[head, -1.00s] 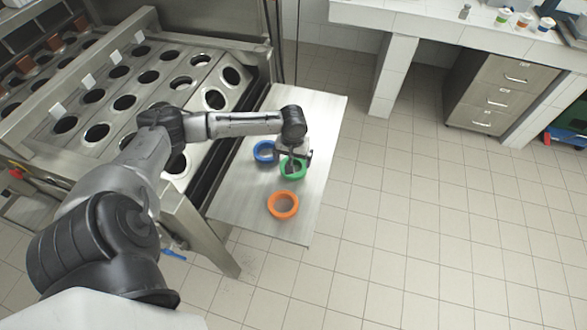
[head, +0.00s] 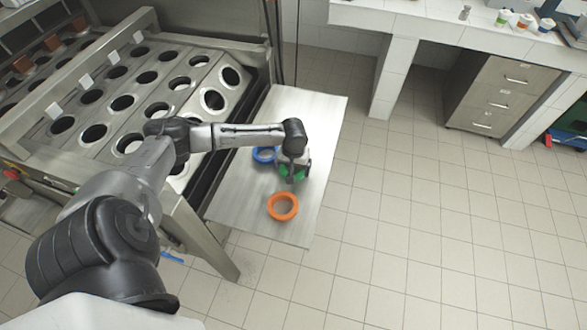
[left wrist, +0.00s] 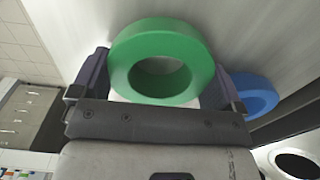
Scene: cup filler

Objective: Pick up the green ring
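The green ring (left wrist: 121,72) is between the two fingers of my left gripper (left wrist: 160,85) in the left wrist view, with both fingers against its sides. In the head view the left gripper (head: 293,172) is low over the sloping metal plate, and it hides much of the green ring (head: 285,171). The left gripper looks shut on the ring. I cannot tell whether the ring is off the plate. My right gripper is in neither view.
A blue ring (head: 262,157) lies close behind and left of the green one; it also shows in the left wrist view (left wrist: 258,95). An orange ring (head: 271,209) lies nearer on the metal plate (head: 245,205). The machine with rows of holes (head: 150,98) stands left.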

